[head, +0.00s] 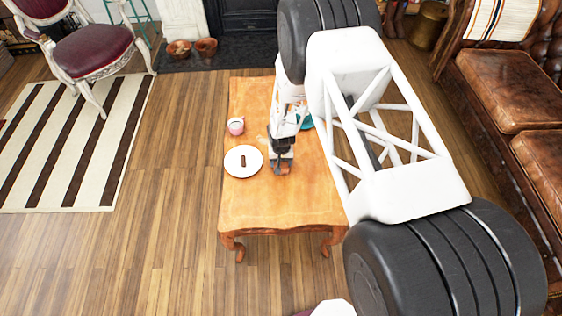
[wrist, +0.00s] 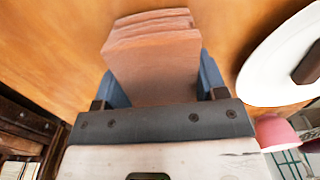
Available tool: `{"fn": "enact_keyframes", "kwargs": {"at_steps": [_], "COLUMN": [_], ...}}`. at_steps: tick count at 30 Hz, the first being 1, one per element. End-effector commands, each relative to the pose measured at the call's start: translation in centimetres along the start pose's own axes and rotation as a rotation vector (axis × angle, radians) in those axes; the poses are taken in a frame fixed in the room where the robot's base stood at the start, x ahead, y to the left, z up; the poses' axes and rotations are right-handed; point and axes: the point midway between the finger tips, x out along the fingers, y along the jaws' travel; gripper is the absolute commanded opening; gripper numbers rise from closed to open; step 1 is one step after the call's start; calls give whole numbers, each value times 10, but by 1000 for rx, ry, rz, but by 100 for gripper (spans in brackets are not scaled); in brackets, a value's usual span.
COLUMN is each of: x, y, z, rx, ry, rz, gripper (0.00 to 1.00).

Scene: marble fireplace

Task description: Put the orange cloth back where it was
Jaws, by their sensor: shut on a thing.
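The orange cloth (wrist: 152,62), a folded, layered orange-pink stack, sits between the two blue fingers of my gripper (wrist: 157,84) in the wrist view. My gripper is shut on it. In the head view my gripper (head: 281,160) points down over the wooden table (head: 265,207), and a small orange bit of the cloth (head: 284,170) shows at its tip. Whether the cloth touches the table top cannot be told. Most of the cloth is hidden by the gripper in the head view.
A white plate (head: 232,168) with a dark brown item stands just left of my gripper. A pink cup (head: 236,127) is behind the plate. A teal object (head: 306,122), partly hidden by my arm, is at the table's right. The table's front is clear. A leather sofa (head: 510,90) stands right.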

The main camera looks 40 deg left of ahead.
Motion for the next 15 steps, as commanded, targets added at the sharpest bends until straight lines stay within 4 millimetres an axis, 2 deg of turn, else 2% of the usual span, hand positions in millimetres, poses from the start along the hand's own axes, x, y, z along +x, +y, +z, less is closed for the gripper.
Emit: {"fn": "enact_keyframes", "kwargs": {"at_steps": [11,12,15], "x": [3,3,3], "y": [0,0,0], "z": [0,0,0], "rx": [0,0,0], "ry": [0,0,0], "rz": [0,0,0], "gripper": [39,68,84]}}
